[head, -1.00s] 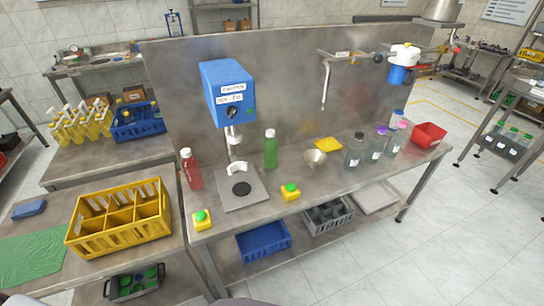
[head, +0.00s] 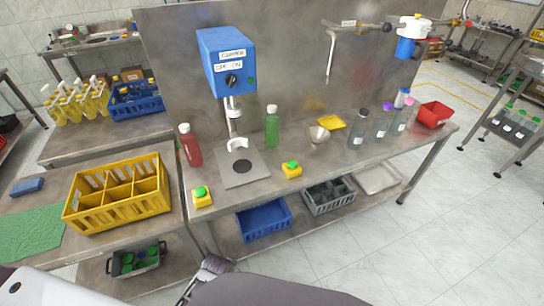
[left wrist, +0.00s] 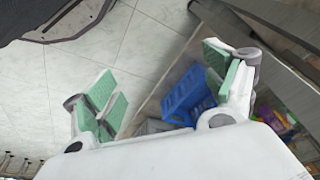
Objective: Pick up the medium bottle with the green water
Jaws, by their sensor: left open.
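The bottle with green liquid (head: 272,130) stands upright on the steel bench in the head view. It has a white cap and is just right of the blue capping machine (head: 228,65). No gripper touches it. My left gripper (left wrist: 168,86) shows in the left wrist view, with its green-padded fingers spread wide and nothing between them. It is well away from the bottle, which is not seen in that view. In the head view, parts of my arm cross the bottom edge, and no gripper can be made out clearly. My right gripper is not in view.
A red bottle (head: 190,147) stands left of the machine. Yellow button boxes (head: 202,197) sit along the front edge. Several clear bottles (head: 382,122) and a red bin (head: 433,115) stand at the right. A blue crate (left wrist: 186,98) is on the lower shelf. A yellow crate (head: 118,210) is left.

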